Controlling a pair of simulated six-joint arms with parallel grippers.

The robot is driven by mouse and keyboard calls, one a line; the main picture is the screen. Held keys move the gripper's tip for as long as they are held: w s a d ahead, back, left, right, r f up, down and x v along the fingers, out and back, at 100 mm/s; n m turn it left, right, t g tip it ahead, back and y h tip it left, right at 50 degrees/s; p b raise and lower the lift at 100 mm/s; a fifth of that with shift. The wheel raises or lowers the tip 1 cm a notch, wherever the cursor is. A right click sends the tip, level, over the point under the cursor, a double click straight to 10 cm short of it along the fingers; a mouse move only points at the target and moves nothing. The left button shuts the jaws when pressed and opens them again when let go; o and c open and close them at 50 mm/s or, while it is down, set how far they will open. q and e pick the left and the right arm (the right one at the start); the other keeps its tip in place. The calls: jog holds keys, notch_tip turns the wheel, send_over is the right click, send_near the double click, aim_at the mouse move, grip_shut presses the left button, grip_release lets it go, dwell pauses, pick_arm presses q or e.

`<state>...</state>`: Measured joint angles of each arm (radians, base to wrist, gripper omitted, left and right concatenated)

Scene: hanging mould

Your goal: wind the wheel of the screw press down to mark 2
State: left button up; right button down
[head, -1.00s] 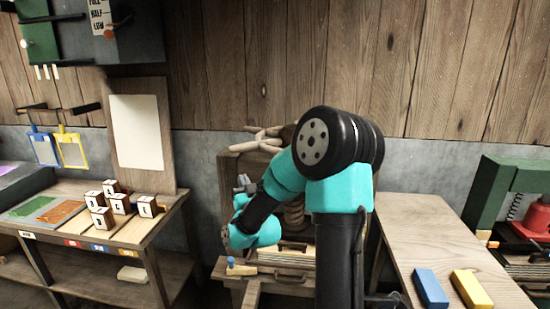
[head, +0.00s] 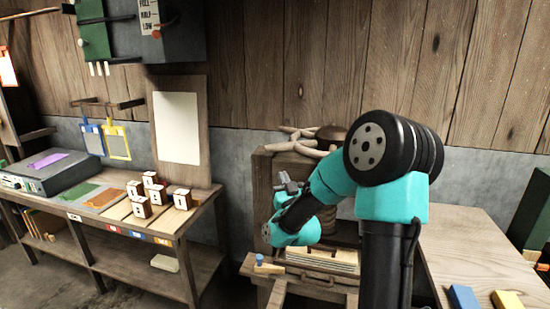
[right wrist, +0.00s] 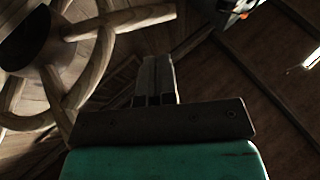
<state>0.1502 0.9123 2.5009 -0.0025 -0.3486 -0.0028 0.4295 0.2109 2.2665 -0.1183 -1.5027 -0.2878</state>
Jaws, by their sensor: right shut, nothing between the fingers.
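The wooden wheel (head: 300,142) of the screw press sits on top of the press frame (head: 263,190), partly behind my right arm. In the right wrist view the wheel's spokes and rim (right wrist: 95,70) fill the left side. My right gripper (head: 287,182) is to the front of the press, a little below the wheel. In the right wrist view its fingers (right wrist: 157,68) are shut and empty, and stand apart from the wheel. The thick screw (head: 328,218) shows partly behind my arm. I cannot make out any marks on the press. My left gripper is not in view.
A bench (head: 190,222) with lettered blocks (head: 151,179) stands to the left. A table (head: 480,245) with a blue block (head: 463,297) and a yellow block (head: 507,300) is at the right. A blue-knobbed piece (head: 260,259) sits at the press's front.

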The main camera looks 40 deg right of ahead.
aim_at(274, 151)
jog(key=x, duration=0.9)
jog(key=shift+w+d+r, duration=0.15)
jog(key=shift+w+r, duration=0.05)
jog(key=shift+w, duration=0.05)
jog(key=shift+d, duration=0.1)
